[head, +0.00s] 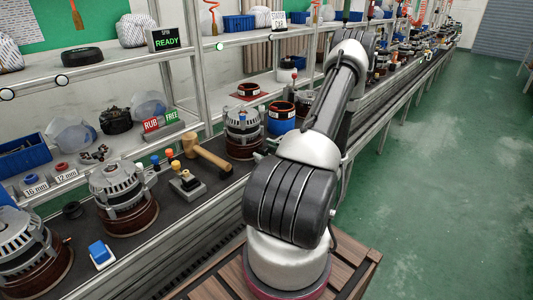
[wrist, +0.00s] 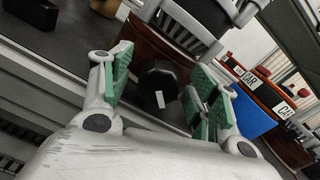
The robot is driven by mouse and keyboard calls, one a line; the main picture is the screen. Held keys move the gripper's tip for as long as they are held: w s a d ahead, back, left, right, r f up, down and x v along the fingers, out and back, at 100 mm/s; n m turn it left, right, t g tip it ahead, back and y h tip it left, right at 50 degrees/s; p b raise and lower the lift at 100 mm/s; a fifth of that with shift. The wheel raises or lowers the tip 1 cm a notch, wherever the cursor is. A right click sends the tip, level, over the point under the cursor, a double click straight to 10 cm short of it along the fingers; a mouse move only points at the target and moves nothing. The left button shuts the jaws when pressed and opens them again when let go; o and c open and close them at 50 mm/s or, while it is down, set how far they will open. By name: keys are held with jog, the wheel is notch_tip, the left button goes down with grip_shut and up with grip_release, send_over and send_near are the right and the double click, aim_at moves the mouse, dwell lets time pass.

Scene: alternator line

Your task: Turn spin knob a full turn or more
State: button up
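A dark, many-sided knob with a white mark (wrist: 158,82) shows in the wrist view, low at the front of an alternator with a brown base (wrist: 148,48). It looks like the spin knob. My gripper (wrist: 163,64) is open, with its green-padded fingers on either side of the knob and visible gaps between pads and knob. I cannot tell how deep the knob sits between the fingers.
A sign above the shelf reads SPIN READY (head: 164,39). A wooden mallet (head: 206,153), a small block with coloured knobs (head: 187,184) and more alternators (head: 122,196) stand along the bench to the left. A blue CAR-labelled part (wrist: 250,112) is right of my gripper. The green floor at right is clear.

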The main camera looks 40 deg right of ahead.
jog(key=s+d, duration=0.1)
jog(key=s, duration=1.1)
jog(key=shift+d, duration=0.15)
jog(key=shift+r, duration=0.1)
